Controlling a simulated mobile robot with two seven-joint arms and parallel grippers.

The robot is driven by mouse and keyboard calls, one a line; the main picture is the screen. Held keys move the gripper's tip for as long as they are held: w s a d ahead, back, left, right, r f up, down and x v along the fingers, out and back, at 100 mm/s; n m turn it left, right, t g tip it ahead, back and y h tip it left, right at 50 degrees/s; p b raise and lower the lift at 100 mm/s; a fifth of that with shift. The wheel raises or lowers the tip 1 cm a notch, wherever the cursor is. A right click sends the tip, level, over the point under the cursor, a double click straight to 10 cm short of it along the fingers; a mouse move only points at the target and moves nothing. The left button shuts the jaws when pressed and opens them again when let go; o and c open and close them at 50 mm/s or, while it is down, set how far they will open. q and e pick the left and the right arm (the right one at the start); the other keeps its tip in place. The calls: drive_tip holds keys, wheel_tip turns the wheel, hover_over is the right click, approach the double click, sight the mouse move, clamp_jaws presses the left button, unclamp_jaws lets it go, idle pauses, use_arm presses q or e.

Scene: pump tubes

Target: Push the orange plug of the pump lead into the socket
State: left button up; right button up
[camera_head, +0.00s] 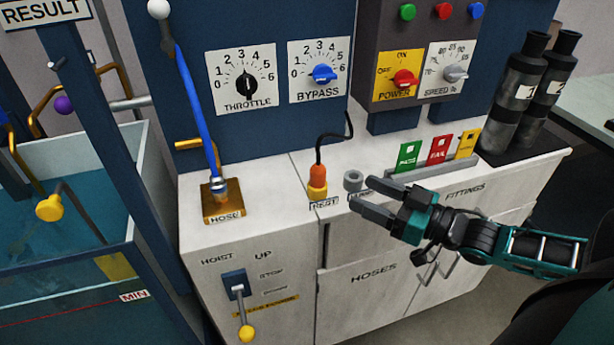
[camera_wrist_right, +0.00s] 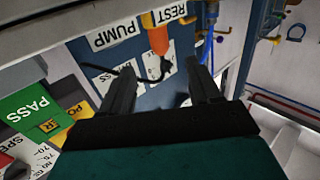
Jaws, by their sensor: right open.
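The orange plug (camera_head: 318,175) stands upright in the yellow holder labelled REST (camera_head: 318,193), with its black lead rising from its top to the blue panel behind. The grey ring-shaped socket (camera_head: 352,179) is just to its right, its PUMP label partly hidden by my gripper. My right gripper (camera_head: 361,191) is open and empty, its fingertips by the socket and to the right of the plug. In the right wrist view the plug (camera_wrist_right: 157,38) shows beyond the open fingers, apart from them. My left gripper is not in view.
The brown HOSE block (camera_head: 222,200) with a blue hose stands left of the plug. PASS and FAIL cards (camera_head: 440,150) stand in a grey rack behind my right gripper. Black numbered cylinders (camera_head: 520,95) stand at the right. The counter left of the plug is partly clear.

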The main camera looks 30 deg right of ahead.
sight(325, 176)
drive_tip(key=b+x, duration=0.1)
drive_tip(key=x, duration=0.3)
drive_tip(key=shift+w+a, duration=0.1)
drive_tip(key=shift+w, duration=0.2)
drive_tip(key=shift+w+a, duration=0.3)
drive_tip(key=shift+w, duration=0.3)
drive_tip(key=shift+w+a+b, duration=0.1)
drive_tip(key=shift+w+b, duration=0.1)
drive_tip(key=shift+b, duration=0.1)
drive_tip(key=b+x, duration=0.1)
drive_tip(key=x, duration=0.2)
drive_tip(key=shift+w, duration=0.1)
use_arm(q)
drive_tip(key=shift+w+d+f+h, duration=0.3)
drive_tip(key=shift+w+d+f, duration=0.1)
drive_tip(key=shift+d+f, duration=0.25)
use_arm(e)
drive_tip(key=shift+x, duration=0.95)
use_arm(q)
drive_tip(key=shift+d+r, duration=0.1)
use_arm(e)
drive_tip(key=shift+c, duration=0.3)
drive_tip(key=c, duration=1)
drive_tip(key=shift+o, duration=0.2)
drive_tip(key=shift+r, duration=0.1)
